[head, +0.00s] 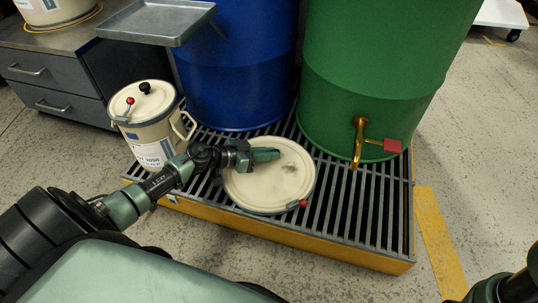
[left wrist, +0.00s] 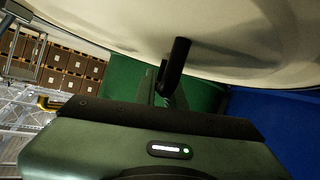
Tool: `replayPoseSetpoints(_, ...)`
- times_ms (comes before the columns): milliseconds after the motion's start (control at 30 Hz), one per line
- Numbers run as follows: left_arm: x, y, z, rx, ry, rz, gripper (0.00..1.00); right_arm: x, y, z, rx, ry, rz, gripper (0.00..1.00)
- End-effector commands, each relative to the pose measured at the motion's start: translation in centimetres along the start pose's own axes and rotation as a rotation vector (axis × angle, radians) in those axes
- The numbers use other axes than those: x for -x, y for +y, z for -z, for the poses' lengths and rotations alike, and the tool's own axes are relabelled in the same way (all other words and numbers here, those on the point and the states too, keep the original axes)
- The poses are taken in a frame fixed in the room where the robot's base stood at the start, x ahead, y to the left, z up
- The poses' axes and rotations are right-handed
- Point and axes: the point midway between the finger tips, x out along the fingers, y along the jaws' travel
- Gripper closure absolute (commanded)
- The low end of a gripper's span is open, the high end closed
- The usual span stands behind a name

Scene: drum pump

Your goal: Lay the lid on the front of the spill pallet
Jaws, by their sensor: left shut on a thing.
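The round cream lid (head: 250,190), with a red-tipped lever (head: 303,204) at its rim, is over the front middle of the spill pallet's slatted grate (head: 345,215). It looks nearly flat; I cannot tell whether it touches the slats. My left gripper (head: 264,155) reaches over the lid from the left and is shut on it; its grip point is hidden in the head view. In the left wrist view the lid's pale surface (left wrist: 120,25) fills the top, with a dark post between it and the gripper body. Only part of my right arm shows, at the bottom right.
A cream pail (head: 152,135) with a black-knobbed lid stands at the pallet's left. A blue drum (head: 235,70) and a green drum (head: 385,60) with a brass tap (head: 358,140) stand behind. Bare slats lie right of the lid. A grey tray (head: 155,22) juts out above.

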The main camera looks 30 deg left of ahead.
Motion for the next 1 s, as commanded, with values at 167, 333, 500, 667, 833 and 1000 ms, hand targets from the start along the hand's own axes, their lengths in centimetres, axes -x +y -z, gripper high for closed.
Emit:
replayPoseSetpoints(167,0.0,0.0,-0.1,0.001,0.000,0.000,0.83,0.0,0.0,0.0,0.000,-0.001,0.000,1.00)
replayPoseSetpoints(333,0.0,0.0,-0.1,0.001,0.000,0.000,0.67,0.0,0.0,0.0,0.000,0.000,0.000,1.00)
replayPoseSetpoints(500,0.0,0.0,-0.1,0.001,0.000,0.000,0.67,0.0,0.0,0.0,0.000,0.000,0.000,1.00)
replayPoseSetpoints(667,0.9,0.1,0.2,0.003,-0.001,0.000,0.67,-0.6,0.1,-0.1,0.000,0.006,0.000,1.00)
replayPoseSetpoints(833,3.9,0.1,0.4,0.004,-0.005,0.000,0.67,0.8,0.8,-2.4,-0.009,-0.071,-0.025,1.00)
replayPoseSetpoints(1000,7.6,0.2,0.4,0.004,-0.005,0.000,0.67,1.9,1.2,-3.8,-0.016,-0.127,-0.047,1.00)
